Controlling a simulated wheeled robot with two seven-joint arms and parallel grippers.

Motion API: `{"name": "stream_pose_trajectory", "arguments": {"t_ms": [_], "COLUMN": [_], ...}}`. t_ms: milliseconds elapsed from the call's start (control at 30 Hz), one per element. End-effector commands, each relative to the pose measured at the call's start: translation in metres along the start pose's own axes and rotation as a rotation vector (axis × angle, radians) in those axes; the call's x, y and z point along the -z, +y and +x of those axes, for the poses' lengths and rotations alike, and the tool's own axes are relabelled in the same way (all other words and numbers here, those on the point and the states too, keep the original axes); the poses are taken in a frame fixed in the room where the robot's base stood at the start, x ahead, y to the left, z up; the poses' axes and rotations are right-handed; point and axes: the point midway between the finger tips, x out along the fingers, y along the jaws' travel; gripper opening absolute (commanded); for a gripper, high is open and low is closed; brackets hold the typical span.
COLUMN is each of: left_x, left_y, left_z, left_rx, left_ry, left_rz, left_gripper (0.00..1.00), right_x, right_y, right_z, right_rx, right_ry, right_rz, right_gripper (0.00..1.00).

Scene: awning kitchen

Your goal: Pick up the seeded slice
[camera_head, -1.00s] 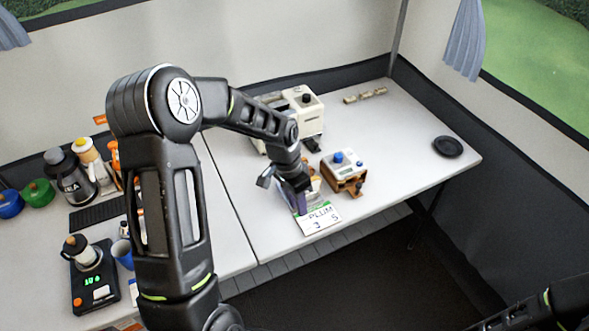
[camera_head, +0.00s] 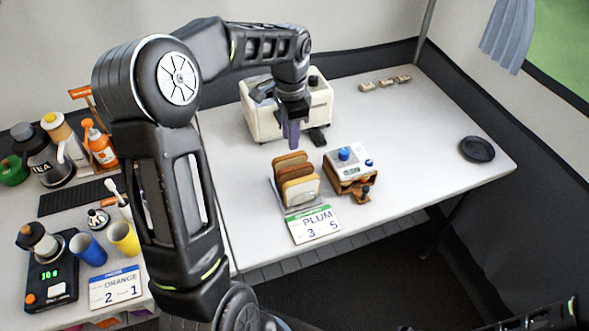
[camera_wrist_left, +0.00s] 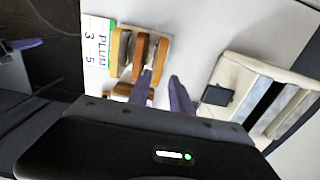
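Several bread slices stand upright in a rack (camera_head: 277,190) on the table; they differ in brown tone. The front slice (camera_head: 301,190) is tan with a brown crust. I cannot tell which slice is seeded. The slices (camera_wrist_left: 140,48) also show in the left wrist view, just beyond the fingers. My left gripper (camera_head: 292,133) is above and behind the rack, in front of the toaster. Its two purple fingers (camera_wrist_left: 162,92) are apart with nothing held between them. What looks like a right gripper finger (camera_wrist_left: 22,44) shows at the left edge of the wrist view.
A cream toaster (camera_head: 262,117) stands behind the rack. A wooden box with a blue knob (camera_head: 349,165) is close on its right. A PLUM card (camera_head: 313,225) lies in front. A black dish (camera_head: 477,149) is at far right, with clear table between.

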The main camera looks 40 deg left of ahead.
Motion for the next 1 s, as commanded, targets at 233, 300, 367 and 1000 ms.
{"name": "stream_pose_trajectory", "arguments": {"t_ms": [233,300,367,1000], "left_x": [0.0,0.0,0.0,-0.001], "left_y": [0.0,0.0,0.0,0.001], "left_z": [0.001,0.001,0.003,0.032], "left_rx": [0.0,0.0,-0.001,-0.002], "left_ry": [0.001,0.0,0.0,-0.001], "left_rz": [-0.001,-0.001,-0.001,-0.001], "left_gripper": [0.25,0.25,0.25,0.25], "right_x": [0.0,0.0,0.0,0.0], "right_y": [0.0,0.0,0.0,-0.001], "right_z": [0.0,0.0,0.0,-0.003], "right_rx": [0.001,0.001,0.001,0.0], "right_ry": [0.0,0.0,0.0,0.0], "right_rz": [-0.001,-0.001,-0.001,0.0], "right_gripper": [0.36,0.36,0.36,0.36]}}
